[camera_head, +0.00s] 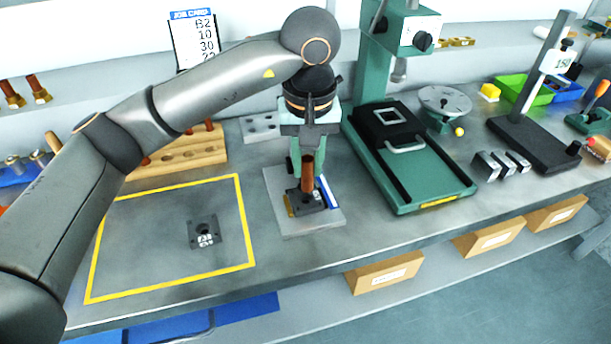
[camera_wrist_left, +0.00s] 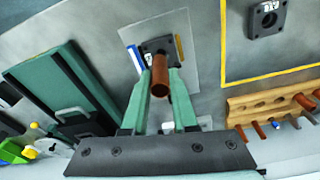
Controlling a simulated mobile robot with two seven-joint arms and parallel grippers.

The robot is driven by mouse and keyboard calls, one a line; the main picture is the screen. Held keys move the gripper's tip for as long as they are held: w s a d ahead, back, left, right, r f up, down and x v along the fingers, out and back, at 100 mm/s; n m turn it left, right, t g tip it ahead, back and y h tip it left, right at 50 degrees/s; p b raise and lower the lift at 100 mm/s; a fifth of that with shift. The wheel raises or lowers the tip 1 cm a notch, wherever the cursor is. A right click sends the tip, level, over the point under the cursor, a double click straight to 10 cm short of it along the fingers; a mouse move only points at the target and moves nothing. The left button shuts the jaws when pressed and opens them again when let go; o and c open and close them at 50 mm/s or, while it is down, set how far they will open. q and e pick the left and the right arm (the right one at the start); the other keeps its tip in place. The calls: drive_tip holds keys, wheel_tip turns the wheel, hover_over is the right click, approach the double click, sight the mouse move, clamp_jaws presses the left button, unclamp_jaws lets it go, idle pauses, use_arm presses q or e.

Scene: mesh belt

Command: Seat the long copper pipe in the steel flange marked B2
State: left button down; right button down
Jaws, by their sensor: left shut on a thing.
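My left gripper (camera_head: 307,160) points down over a grey plate and is shut on an upright copper pipe (camera_head: 307,174). In the left wrist view the pipe (camera_wrist_left: 161,78) stands between the two green fingers. Its lower end meets or is just above a dark square flange (camera_head: 304,200) on the plate; I cannot tell how deep it sits. That flange also shows in the left wrist view (camera_wrist_left: 158,46), its marking not readable. A second dark flange (camera_head: 204,233) with a white label lies inside a yellow outline, its bore empty. My right gripper is not in view.
The grey plate (camera_head: 280,222) has blue and yellow blocks beside the flange. A wooden rack (camera_head: 176,157) with pipes stands behind the yellow outline (camera_head: 170,284). A green press (camera_head: 424,190) stands right of the plate. A job card (camera_head: 194,38) at the back lists B2.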

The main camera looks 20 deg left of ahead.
sight(306, 178)
use_arm(q)
drive_tip(key=shift+w+a+f, duration=0.1)
drive_tip(key=shift+w+f, duration=0.05)
drive_tip(key=shift+f, duration=0.1)
drive_tip(key=f, duration=0.3)
drive_tip(key=shift+w+a+f, duration=0.2)
drive_tip(key=shift+w+f, duration=0.05)
drive_tip(key=shift+f, duration=0.1)
drive_tip(key=shift+f, duration=0.2)
drive_tip(key=c, duration=0.7)
unclamp_jaws()
drive_tip(key=shift+r, duration=0.15)
